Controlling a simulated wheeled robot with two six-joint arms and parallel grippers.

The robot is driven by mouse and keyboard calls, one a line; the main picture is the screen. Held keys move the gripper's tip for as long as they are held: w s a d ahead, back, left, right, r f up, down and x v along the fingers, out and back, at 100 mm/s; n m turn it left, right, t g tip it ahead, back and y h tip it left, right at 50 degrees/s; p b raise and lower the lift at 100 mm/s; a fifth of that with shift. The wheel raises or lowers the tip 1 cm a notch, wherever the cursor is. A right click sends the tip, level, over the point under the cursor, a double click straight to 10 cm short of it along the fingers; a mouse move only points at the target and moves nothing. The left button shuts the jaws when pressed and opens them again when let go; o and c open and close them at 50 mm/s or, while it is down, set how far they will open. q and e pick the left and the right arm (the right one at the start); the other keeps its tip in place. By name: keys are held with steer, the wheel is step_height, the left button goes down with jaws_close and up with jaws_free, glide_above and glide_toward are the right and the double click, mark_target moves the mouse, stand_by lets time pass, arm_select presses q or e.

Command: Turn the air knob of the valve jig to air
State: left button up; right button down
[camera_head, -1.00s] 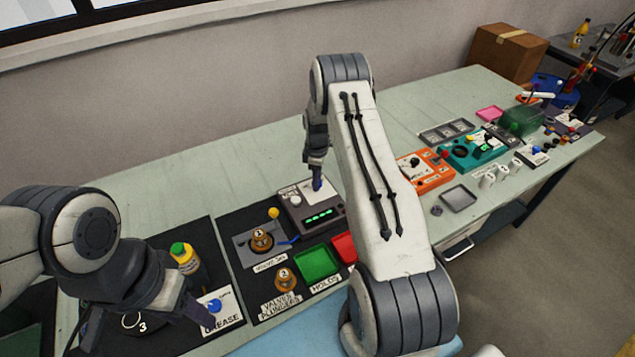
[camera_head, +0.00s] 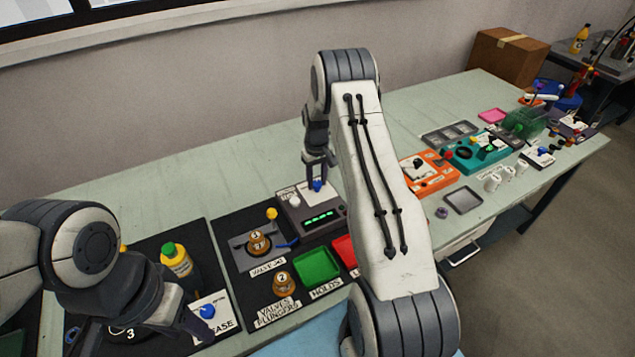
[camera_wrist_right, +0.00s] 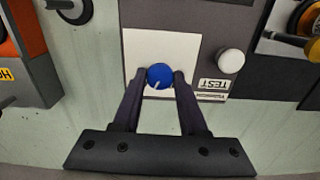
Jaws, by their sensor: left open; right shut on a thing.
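The grey box (camera_head: 322,222) with green lit digits stands at the back of the black mat and bears a blue knob (camera_head: 317,185) on a white plate. In the right wrist view the blue knob (camera_wrist_right: 159,76) sits between the fingertips of my right gripper (camera_wrist_right: 160,75), which is shut on it. A pale pointer mark shows on the knob's lower part. In the head view my right gripper (camera_head: 318,178) reaches down to the knob. The jig labelled valve jig (camera_head: 240,250) holds a brass valve (camera_head: 258,242). My left gripper (camera_head: 190,322) is open at the lower left.
A white button (camera_wrist_right: 231,61) is beside the knob, near the test label. A green tray (camera_head: 317,265) and a second brass valve (camera_head: 283,283) lie in front. A yellow bottle (camera_head: 177,260) stands by my left arm. The bench behind the mat is clear.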

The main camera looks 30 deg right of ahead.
mark_target(317, 183)
steer(key=m, duration=0.4)
steer(key=shift+b, duration=0.4)
steer(key=shift+r, duration=0.1)
steer(key=shift+c, duration=2.2)
jaws_free()
step_height(317, 183, up, 10)
steer(key=b, duration=0.1)
steer(key=shift+r+b, duration=0.2)
steer(key=shift+b, duration=0.2)
